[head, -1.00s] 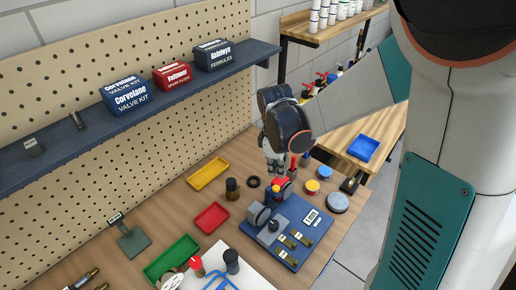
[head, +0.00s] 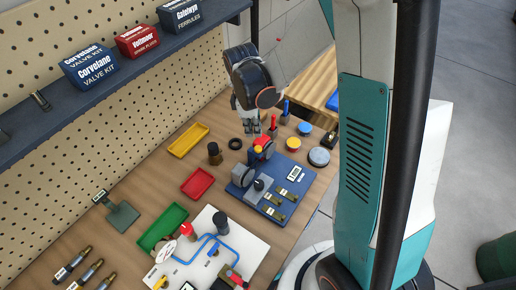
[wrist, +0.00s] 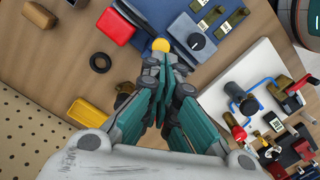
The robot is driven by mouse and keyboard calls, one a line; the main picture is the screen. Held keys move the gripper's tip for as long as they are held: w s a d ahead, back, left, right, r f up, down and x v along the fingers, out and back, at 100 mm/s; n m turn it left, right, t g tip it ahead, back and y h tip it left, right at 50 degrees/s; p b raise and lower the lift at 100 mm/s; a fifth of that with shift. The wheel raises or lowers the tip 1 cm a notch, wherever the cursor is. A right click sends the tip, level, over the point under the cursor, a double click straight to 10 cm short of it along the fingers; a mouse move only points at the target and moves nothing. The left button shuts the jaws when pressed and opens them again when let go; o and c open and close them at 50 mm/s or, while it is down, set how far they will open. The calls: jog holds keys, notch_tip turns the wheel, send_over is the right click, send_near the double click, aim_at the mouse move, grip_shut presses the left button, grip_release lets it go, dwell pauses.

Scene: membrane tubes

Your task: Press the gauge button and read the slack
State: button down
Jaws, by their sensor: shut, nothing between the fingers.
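A blue panel (head: 308,183) on the bench carries a white display label (head: 295,173), a grey block with a black knob (head: 259,184), a round dark-faced part (head: 243,175) and several brass-coloured pieces. A red part with a yellow round top (head: 258,150) stands at its far edge. I cannot tell for sure which part is the gauge button, and the display is too small to read. My gripper (head: 251,128) is shut and empty, pointing down just above the red part. In the wrist view, the fingertips (wrist: 166,62) lie close to the yellow round top (wrist: 162,45); contact cannot be told.
Yellow (head: 189,140), red (head: 197,183) and green (head: 163,228) trays lie left of the panel. A brown jar (head: 214,153) and black ring (head: 236,143) are near my gripper. A white board (head: 255,250) with blue tubing is in front. Screwdrivers and round tins stand behind.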

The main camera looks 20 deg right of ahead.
aim_at(256, 148)
jog(key=shift+s+d+f+b, duration=0.15)
jog(key=shift+f+b, duration=0.6)
jog(key=shift+f, duration=0.7)
jog(key=shift+w+d+f+b, duration=0.15)
jog(key=shift+f+b, duration=0.6)
jog(key=shift+f, duration=0.7)
jog(key=shift+s, duration=0.1)
jog(key=shift+f+b, duration=0.95)
jog(key=shift+r, duration=0.15)
jog(key=a, duration=0.1)
jog(key=w+a+r, duration=0.1)
jog(key=shift+w+a, duration=0.15)
jog(key=shift+a, duration=0.25)
jog(key=shift+r, duration=0.1)
